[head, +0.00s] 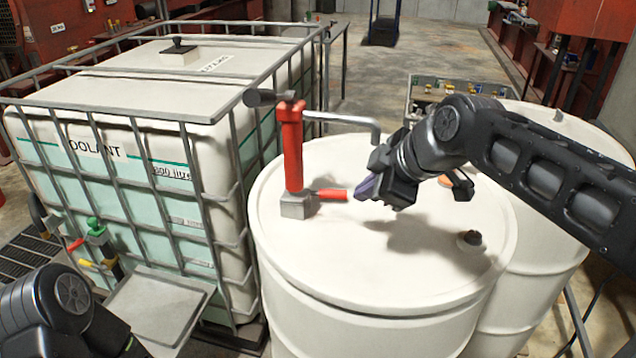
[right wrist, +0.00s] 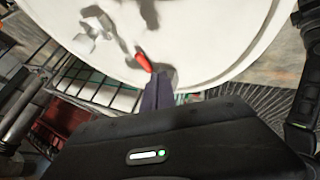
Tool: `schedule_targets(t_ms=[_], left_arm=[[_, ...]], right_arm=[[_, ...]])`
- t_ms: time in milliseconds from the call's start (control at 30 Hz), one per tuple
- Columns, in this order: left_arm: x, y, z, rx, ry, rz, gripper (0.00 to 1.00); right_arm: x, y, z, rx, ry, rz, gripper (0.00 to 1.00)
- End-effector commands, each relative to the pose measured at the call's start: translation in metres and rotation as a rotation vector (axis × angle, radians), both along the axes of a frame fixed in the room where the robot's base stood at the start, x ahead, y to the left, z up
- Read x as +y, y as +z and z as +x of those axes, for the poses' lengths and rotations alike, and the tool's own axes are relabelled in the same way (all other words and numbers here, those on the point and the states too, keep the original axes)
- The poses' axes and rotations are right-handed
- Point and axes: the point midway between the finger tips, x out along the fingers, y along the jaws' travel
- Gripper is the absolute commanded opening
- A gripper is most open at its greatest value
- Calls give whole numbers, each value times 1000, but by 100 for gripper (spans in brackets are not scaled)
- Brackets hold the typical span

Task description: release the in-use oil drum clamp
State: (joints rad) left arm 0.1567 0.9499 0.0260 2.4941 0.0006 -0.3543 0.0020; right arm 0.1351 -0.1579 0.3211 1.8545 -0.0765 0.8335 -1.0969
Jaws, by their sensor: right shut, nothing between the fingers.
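A white oil drum (head: 330,270) stands in front of me with a red hand pump (head: 292,150) upright on its lid. At the pump's foot is a grey clamp block (head: 297,206) with a red lever (head: 329,195) that points right, roughly level. My right gripper (head: 362,190) is shut and empty, its fingertips just right of the lever's end. In the right wrist view the red lever (right wrist: 143,61) shows just beyond the closed purple fingers (right wrist: 158,92); I cannot tell if they touch. My left arm shows at the lower left, but its gripper fingers are not visible.
A second white drum (head: 545,240) stands behind right. A grey spout (head: 345,119) runs above the lid, and a dark bung (head: 470,239) sits on it.

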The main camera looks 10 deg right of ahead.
Motion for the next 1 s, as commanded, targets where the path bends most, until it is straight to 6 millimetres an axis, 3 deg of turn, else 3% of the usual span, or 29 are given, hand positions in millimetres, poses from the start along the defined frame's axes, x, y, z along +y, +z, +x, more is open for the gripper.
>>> schedule_targets(t_ms=[567,767,1000], left_arm=[[0,1,-1,1,0,0,36],[0,5,-1,2,-1,1,36],[0,12,-2,5,0,2,36]], right_arm=[[2,-5,4,2,-1,0,0],[9,-24,17,5,2,0,0],[22,-60,44,6,2,0,0]])
